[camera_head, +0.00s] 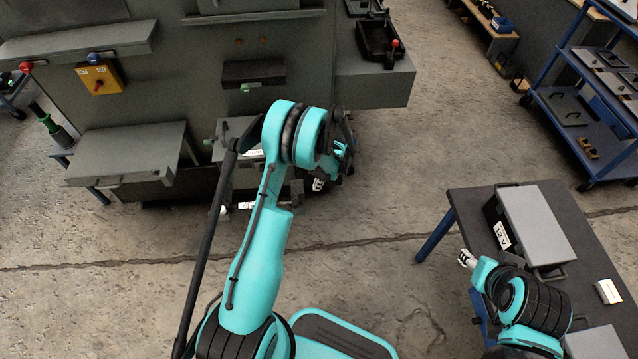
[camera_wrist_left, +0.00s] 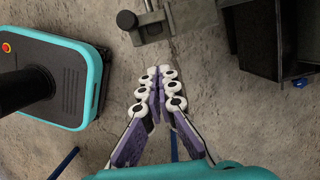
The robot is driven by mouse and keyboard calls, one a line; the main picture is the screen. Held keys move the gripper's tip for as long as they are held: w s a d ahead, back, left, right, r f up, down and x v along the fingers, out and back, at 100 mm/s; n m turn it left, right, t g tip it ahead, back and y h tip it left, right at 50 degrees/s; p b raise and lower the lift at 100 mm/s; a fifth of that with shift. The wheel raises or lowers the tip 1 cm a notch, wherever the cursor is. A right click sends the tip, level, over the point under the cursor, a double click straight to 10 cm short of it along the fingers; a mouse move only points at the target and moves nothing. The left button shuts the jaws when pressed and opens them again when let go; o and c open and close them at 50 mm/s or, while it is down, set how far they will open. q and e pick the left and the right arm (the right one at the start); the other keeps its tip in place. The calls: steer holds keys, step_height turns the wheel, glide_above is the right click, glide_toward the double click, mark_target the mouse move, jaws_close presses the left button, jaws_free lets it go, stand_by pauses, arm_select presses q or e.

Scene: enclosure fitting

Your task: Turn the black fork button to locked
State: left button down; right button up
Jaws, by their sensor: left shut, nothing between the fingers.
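I cannot make out for sure a black fork button in either view. A dark round knob (camera_wrist_left: 127,20) sits on a grey metal fitting (camera_wrist_left: 152,27) at the top of the left wrist view; I cannot tell whether it is that button. My left gripper (camera_wrist_left: 157,88) is shut and empty, fingers together, pointing toward that fitting and apart from it in the picture. In the head view the left gripper (camera_head: 319,184) hangs in front of the grey enclosure, partly hidden by its own wrist. My right gripper (camera_head: 466,258) is beside the dark table at the lower right; its jaw opening is unclear.
A dark table (camera_head: 560,200) bears a grey case (camera_head: 535,225). A blue trolley (camera_head: 590,120) stands at right. The concrete floor between is clear.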

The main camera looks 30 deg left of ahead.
arm_select(q)
steer(key=a+f+b, duration=0.1)
steer(key=f, duration=0.1)
steer(key=s+a+f+b, duration=0.1)
steer(key=a+f, duration=0.1)
steer(key=s+a+f+b, duration=0.1)
steer(key=f, duration=0.1)
steer(key=shift+s+a, duration=0.25)
steer(key=shift+a, duration=0.1)
steer(key=shift+a, duration=0.1)
steer(key=shift+s+a, duration=0.2)
steer(key=shift+a, duration=0.25)
steer(key=shift+d, duration=0.1)
